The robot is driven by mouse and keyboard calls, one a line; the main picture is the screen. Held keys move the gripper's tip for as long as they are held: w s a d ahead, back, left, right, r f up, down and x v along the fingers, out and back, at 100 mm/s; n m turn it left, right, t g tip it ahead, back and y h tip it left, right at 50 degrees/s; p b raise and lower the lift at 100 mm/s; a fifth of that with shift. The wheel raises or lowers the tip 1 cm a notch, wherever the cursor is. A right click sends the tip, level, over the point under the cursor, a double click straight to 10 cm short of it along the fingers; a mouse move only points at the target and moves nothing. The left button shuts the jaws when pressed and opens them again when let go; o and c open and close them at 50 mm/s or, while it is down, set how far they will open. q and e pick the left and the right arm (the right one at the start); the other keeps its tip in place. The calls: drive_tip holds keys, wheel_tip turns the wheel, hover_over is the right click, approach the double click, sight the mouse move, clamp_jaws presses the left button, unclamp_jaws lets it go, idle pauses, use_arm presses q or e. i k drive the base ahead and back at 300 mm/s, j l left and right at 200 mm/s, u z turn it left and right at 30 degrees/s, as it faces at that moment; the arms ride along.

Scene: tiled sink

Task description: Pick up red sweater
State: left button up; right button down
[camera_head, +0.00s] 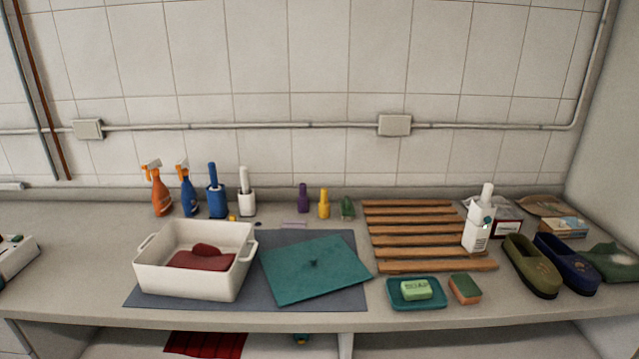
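A dark red folded cloth (203,259), which looks like the red sweater, lies inside a white rectangular basin (190,280) with side handles. The basin stands on the left part of a grey mat (340,298) on the counter. A second red cloth (206,345) with dark lines shows below the counter's front edge, partly cut off by the frame. I cannot tell from its shape what it is. Neither of my grippers is in view.
A teal board or cloth (312,268) lies right of the basin. Spray bottles (160,193) stand behind. A wooden slat rack (415,239), white bottle (479,222), soap dish (417,302), sponge (464,289) and shoes (530,266) fill the right. Counter left of the basin is mostly clear.

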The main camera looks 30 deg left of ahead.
sight(202, 257)
drive_tip(key=u, duration=1.8)
